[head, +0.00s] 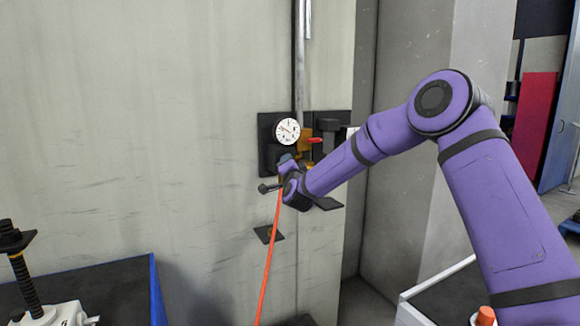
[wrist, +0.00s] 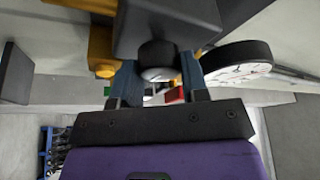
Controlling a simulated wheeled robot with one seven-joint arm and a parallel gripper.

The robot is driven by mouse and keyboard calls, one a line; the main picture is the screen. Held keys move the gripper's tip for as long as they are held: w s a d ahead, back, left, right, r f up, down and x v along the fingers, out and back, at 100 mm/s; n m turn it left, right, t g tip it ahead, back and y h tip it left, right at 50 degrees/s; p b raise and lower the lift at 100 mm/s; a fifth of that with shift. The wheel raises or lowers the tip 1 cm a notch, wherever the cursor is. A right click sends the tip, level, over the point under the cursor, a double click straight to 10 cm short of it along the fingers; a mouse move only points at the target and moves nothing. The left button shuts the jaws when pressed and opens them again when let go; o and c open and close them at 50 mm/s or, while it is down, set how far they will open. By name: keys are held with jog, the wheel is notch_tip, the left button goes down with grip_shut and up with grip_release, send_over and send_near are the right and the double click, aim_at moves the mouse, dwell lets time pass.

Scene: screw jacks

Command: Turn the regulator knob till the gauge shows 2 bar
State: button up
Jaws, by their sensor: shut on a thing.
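The round white gauge (head: 287,131) is on a dark wall plate, above my gripper (head: 287,162). Its dial shows, but the needle's exact reading is too small to tell. In the wrist view the gauge (wrist: 238,70) is at the right, steeply angled, and its reading is unclear. The dark regulator knob (wrist: 157,60) is between the two blue fingers of my gripper (wrist: 158,78), which is shut on it. In the head view my gripper and wrist hide most of the knob.
A red lever (head: 315,140) and brass fitting (head: 305,146) are close right of the gauge. A vertical pipe (head: 299,70) runs above. An orange hose (head: 269,250) hangs below my gripper. A screw jack (head: 25,285) stands at lower left. The wall left of the gauge is clear.

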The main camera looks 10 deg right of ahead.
jog(key=shift+m+g+h, duration=0.3)
jog(key=shift+m, duration=0.9)
jog(key=o, duration=0.9)
jog(key=shift+o, duration=0.2)
jog(key=s+f, duration=0.1)
jog(key=s, duration=0.9)
jog(key=shift+s+a+f, duration=0.2)
jog(key=shift+s+f, duration=0.1)
jog(key=shift+s, duration=0.05)
jog(key=shift+r, duration=0.1)
